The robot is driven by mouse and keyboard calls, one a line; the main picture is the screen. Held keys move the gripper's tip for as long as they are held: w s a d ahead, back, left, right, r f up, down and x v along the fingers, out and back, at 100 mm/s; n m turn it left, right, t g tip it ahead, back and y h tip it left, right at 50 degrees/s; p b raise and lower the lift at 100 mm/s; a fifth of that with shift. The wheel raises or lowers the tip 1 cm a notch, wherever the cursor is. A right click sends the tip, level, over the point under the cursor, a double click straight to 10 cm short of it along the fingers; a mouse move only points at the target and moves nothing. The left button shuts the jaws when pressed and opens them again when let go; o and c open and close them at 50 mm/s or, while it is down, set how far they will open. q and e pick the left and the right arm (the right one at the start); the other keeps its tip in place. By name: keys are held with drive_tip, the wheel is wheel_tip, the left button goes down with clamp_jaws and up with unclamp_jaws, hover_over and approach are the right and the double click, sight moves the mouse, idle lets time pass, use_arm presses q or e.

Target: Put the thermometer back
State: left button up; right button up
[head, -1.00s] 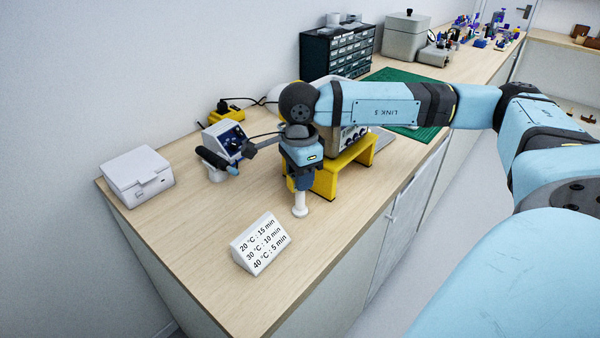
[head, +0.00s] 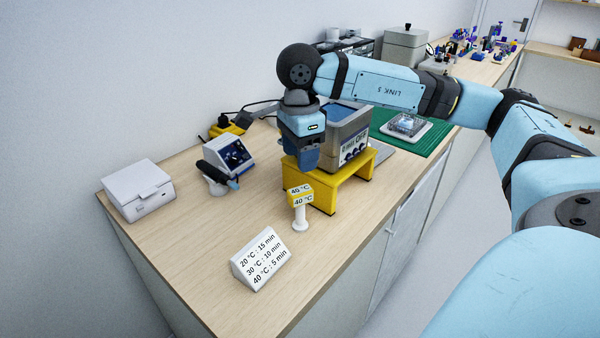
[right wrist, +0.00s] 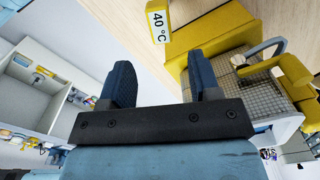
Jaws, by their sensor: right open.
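The thermometer (head: 300,195) is a small yellow block with white "40 °C" labels. It sits upright on a white post with a round foot (head: 300,224) on the bench. It also shows at the top of the right wrist view (right wrist: 158,24), beyond my fingertips. My right gripper (head: 303,167) is above and slightly behind it, apart from it. Its two dark blue fingers are spread and empty in the right wrist view (right wrist: 163,75). My left gripper is not in view.
A grey bath (head: 348,135) on a yellow stand (head: 350,178) is close behind my right gripper. A white sign (head: 261,260) with temperatures and times stands in front. The front-left bench is clear.

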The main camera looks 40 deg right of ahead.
wheel_tip(320, 180, up, 3)
drive_tip(key=shift+f, duration=0.15)
idle(0.6)
